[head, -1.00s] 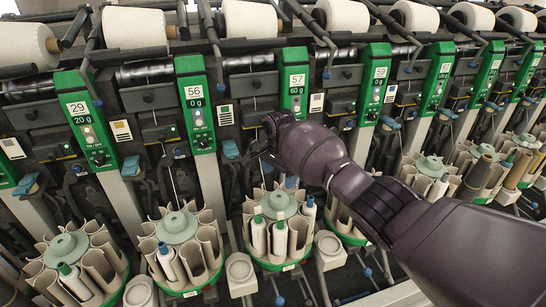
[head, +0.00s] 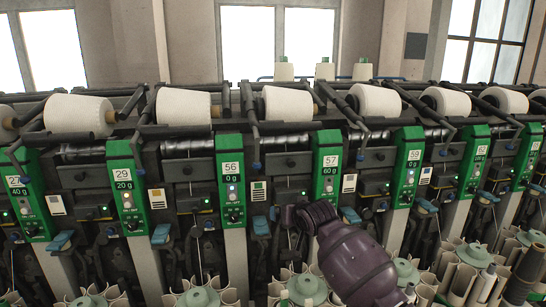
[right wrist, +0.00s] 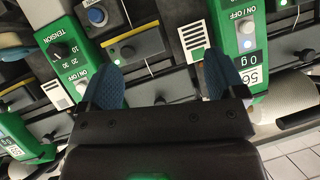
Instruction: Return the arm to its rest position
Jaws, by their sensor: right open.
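My right arm rises from the bottom of the head view in front of the cone winder. Its dark wrist (head: 318,213) is below the green panel marked 57 (head: 326,165), and the jaws are too dark to make out there. In the right wrist view my right gripper (right wrist: 162,85) is open, with two blue fingers apart and nothing between them. Behind the fingers are the green panel marked 56 (right wrist: 250,60) and another green panel with a tension dial (right wrist: 65,52). My left gripper is not in view.
White yarn cones (head: 288,103) sit in a row along the top of the machine. Round bobbin magazines (head: 307,287) stand along the bottom, partly cut off by the frame. Dark cradle arms (head: 249,104) jut out between the cones. Windows and a wall are behind.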

